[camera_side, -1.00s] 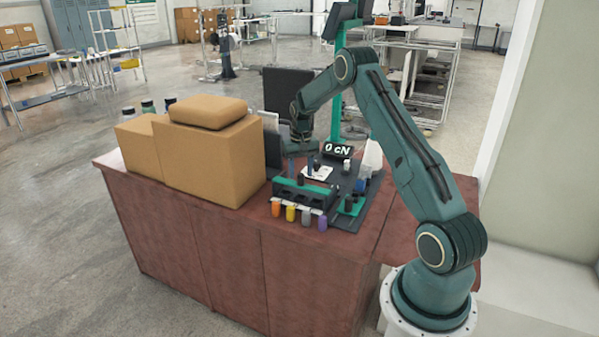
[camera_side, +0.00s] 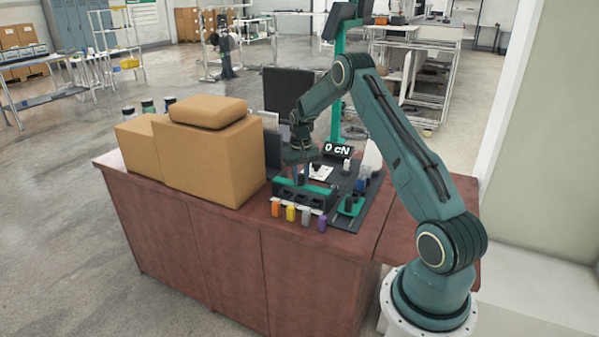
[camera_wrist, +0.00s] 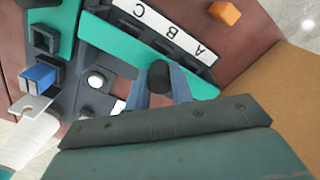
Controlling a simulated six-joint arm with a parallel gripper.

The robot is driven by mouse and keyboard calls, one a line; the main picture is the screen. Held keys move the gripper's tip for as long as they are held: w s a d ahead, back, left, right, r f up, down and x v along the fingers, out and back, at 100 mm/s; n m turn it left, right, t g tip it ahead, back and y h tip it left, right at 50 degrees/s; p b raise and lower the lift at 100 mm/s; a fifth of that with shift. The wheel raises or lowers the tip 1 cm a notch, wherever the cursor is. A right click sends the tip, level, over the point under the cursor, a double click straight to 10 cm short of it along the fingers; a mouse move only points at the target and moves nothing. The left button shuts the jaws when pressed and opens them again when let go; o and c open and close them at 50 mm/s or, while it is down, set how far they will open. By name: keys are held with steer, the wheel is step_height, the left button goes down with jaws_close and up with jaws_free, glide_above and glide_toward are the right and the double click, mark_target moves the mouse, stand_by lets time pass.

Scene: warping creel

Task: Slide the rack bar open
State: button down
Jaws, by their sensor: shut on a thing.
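The rack bar (camera_wrist: 121,54) is a long green strip along a dark rack in the wrist view. It also shows as a green strip in the side view (camera_side: 312,188), partly hidden under my gripper. A dark round knob (camera_wrist: 159,74) stands at the bar. My gripper (camera_wrist: 160,80) has its two blue-grey fingers on either side of this knob, shut on it. In the side view my gripper (camera_side: 301,172) points down at the rack's back left part. The knob's contact with the fingers is partly hidden.
A white strip lettered A, B, C (camera_wrist: 168,27) runs along the rack. Orange, yellow, grey and purple pieces (camera_side: 291,213) stand at its front. Large tan boxes (camera_side: 212,155) stand close on the left. A "0 cN" display (camera_side: 337,149) stands behind.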

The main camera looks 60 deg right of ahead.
steer(key=shift+d, duration=3.35)
steer(key=c, duration=1.2)
jaws_free()
steer(key=shift+r, duration=0.1)
step_height(320, 180, up, 14)
steer(key=shift+a, duration=0.1)
